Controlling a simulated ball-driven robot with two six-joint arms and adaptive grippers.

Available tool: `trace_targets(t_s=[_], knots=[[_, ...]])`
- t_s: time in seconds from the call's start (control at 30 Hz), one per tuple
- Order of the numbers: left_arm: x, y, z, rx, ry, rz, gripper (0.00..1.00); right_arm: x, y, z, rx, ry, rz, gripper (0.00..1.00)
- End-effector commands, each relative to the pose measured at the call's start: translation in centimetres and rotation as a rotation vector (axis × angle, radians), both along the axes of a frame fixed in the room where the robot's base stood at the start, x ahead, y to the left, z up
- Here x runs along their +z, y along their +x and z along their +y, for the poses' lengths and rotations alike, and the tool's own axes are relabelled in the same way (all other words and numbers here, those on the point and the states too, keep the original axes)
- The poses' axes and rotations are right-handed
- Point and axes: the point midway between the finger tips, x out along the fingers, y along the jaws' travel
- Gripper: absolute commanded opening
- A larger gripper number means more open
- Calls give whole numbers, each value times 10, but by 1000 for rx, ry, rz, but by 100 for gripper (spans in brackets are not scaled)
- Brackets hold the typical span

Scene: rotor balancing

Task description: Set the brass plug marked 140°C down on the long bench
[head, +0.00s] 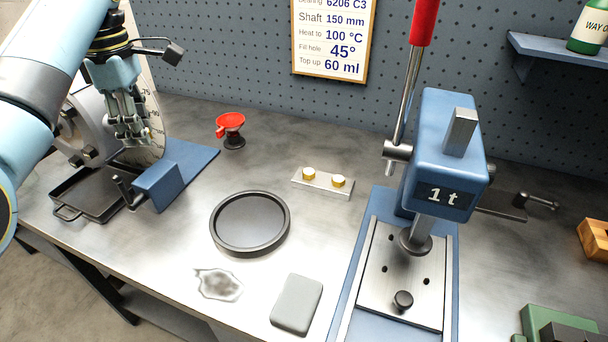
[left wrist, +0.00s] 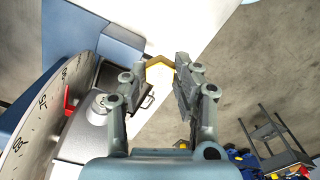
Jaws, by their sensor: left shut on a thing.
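My left gripper (head: 132,138) is over the left part of the long bench (head: 180,235), in front of a dial gauge. In the left wrist view my left gripper (left wrist: 160,72) is shut on a brass plug (left wrist: 157,62), seen edge-on between the fingertips. Its marking cannot be read, and I cannot make out the plug in the head view. Two other brass plugs, a left one (head: 309,173) and a right one (head: 338,181), sit in a small metal holder (head: 322,187) on the bench; their markings are too small to read. My right gripper is not in view.
A black tray (head: 90,205) and blue block (head: 157,187) are near my left gripper. Bare bench lies between dish and holder.

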Motion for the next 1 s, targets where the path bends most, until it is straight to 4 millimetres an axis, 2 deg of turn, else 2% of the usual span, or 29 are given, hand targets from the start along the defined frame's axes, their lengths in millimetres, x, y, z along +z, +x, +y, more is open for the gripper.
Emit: trace_targets(t_s=[0.03, 0.2, 0.3, 0.4, 0.67, 0.77, 0.87, 1.0], knots=[[-25, -11, -20, -30, -6, 3, 0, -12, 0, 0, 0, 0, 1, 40], [-73, -42, -66, -64, -3, 2, 0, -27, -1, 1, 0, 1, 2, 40], [-92, -55, -81, -74, -3, 1, 0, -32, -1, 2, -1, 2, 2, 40], [-103, -64, -87, -77, 0, 0, 0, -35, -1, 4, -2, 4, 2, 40], [-108, -67, -87, -77, 1, -2, 0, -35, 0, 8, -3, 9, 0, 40], [-111, -67, -80, -76, 5, 0, 0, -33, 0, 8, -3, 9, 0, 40], [-121, -68, -62, -74, 8, 2, 0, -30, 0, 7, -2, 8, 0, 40], [-141, -69, -27, -75, 7, 4, 0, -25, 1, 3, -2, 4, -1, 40]])
